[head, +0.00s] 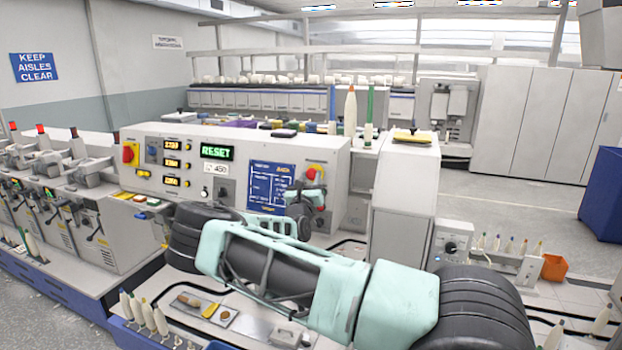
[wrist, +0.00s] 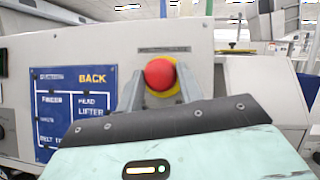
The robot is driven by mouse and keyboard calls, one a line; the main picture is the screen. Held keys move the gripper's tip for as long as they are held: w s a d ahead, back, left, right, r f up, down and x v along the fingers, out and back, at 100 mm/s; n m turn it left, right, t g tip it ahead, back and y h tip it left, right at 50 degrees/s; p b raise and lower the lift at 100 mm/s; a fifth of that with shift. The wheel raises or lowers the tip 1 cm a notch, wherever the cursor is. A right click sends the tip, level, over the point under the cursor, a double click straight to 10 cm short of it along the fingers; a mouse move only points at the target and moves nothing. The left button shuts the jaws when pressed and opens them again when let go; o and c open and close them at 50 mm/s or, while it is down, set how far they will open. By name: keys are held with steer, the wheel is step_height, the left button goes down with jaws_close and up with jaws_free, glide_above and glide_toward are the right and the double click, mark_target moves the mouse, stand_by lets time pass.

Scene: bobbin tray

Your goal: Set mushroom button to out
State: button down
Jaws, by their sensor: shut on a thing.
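The red mushroom button (wrist: 159,73) sits on a yellow round plate on the light grey panel, right of the blue label plate. In the head view the button (head: 312,173) shows at the right end of the panel, partly hidden by my gripper. My gripper (wrist: 160,88) has one finger on each side of the button and is shut on it. In the head view my gripper (head: 316,190) is at the panel face. I cannot tell from these views whether the button is in or out.
The control panel (head: 215,185) carries a green display reading RESET, a red-and-yellow switch (head: 130,153), small amber displays and a blue label plate (head: 270,186). A grey housing (head: 408,170) stands right of the panel.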

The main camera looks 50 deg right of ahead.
steer(key=c, duration=0.9)
jaws_free()
steer(key=shift+a, duration=0.15)
steer(key=shift+s+a, duration=0.1)
steer(key=shift+s+a+f+b, duration=0.1)
steer(key=shift+a+f+b, duration=0.1)
steer(key=shift+a+b, duration=0.1)
steer(key=b+v, duration=0.6)
steer(key=v, duration=1)
steer(key=shift+s+a+b, duration=0.15)
steer(key=shift+a+b, duration=0.05)
steer(key=shift+b, duration=0.2)
